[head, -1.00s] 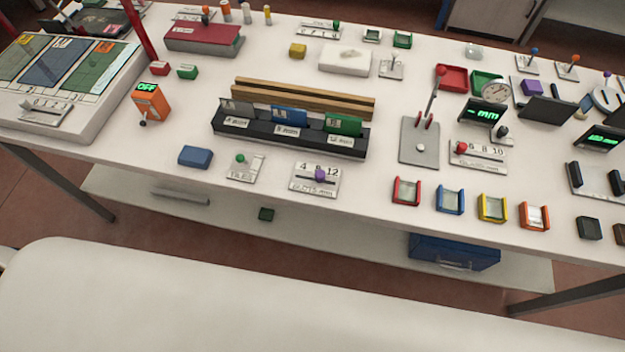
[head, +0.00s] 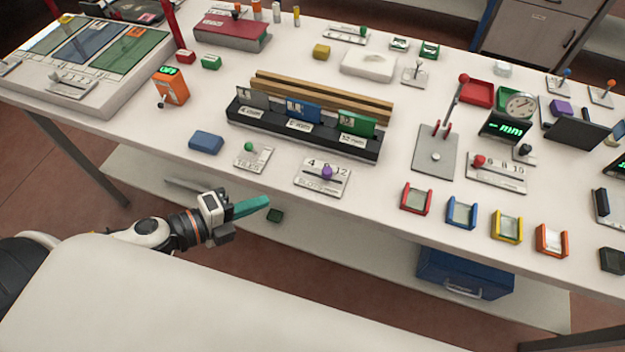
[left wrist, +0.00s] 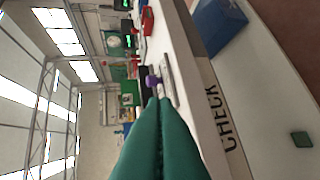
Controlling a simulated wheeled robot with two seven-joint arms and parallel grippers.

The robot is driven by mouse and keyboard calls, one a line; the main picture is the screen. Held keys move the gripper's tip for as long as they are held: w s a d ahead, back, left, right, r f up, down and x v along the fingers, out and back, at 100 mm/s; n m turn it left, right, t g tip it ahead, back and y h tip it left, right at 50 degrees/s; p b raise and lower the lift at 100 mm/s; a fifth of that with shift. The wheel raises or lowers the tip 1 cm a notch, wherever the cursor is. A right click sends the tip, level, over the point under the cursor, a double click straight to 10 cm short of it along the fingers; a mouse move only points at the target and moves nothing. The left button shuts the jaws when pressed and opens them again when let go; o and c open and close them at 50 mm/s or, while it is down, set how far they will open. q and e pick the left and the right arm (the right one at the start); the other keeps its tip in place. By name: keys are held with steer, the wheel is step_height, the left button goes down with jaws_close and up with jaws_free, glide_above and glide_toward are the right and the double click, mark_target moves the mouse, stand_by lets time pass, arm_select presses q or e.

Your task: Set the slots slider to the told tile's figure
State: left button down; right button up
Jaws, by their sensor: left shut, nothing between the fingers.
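The slots slider is a small white plate (head: 311,185) with a purple knob (head: 326,172) in a dark slot, near the table's front edge. The figures 4 and 12 show on it; the knob hides part of the middle one. The knob also shows in the left wrist view (left wrist: 152,80), just beyond my fingertips. My left gripper (head: 266,202) has green fingers, is shut and empty, and is in front of the table edge, left of and apart from the slider. Several tiles, among them grey (head: 253,96), blue (head: 303,108) and green (head: 357,123), stand in the black rack (head: 262,122). My right gripper is out of view.
A tiles slider (head: 254,157) with a green knob sits left of the slots slider, with a blue block (head: 206,142) beyond. Coloured holders, the red one (head: 416,199) nearest, stand to the right. A lever plate (head: 436,155) stands behind them.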

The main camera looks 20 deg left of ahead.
mark_target(323, 194)
arm_select(q)
steer(key=p+x, duration=0.1)
steer(key=x, duration=0.3)
steer(key=p+x, duration=0.2)
steer(key=x, duration=0.3)
steer(key=p+x, duration=0.1)
steer(key=x, duration=0.3)
steer(key=shift+w+d+r+p, duration=0.1)
steer(key=shift+w+r+p, duration=0.2)
steer(key=shift+r+p, duration=0.1)
steer(key=shift+d, duration=0.1)
steer(key=shift+d+r+p, duration=0.1)
steer(key=shift+d+p, duration=0.2)
steer(key=shift+d, duration=0.05)
steer(key=shift+s+d+p, duration=0.1)
steer(key=shift+d+p, duration=0.35)
steer(key=shift+d, duration=0.65)
steer(key=shift+s, duration=0.1)
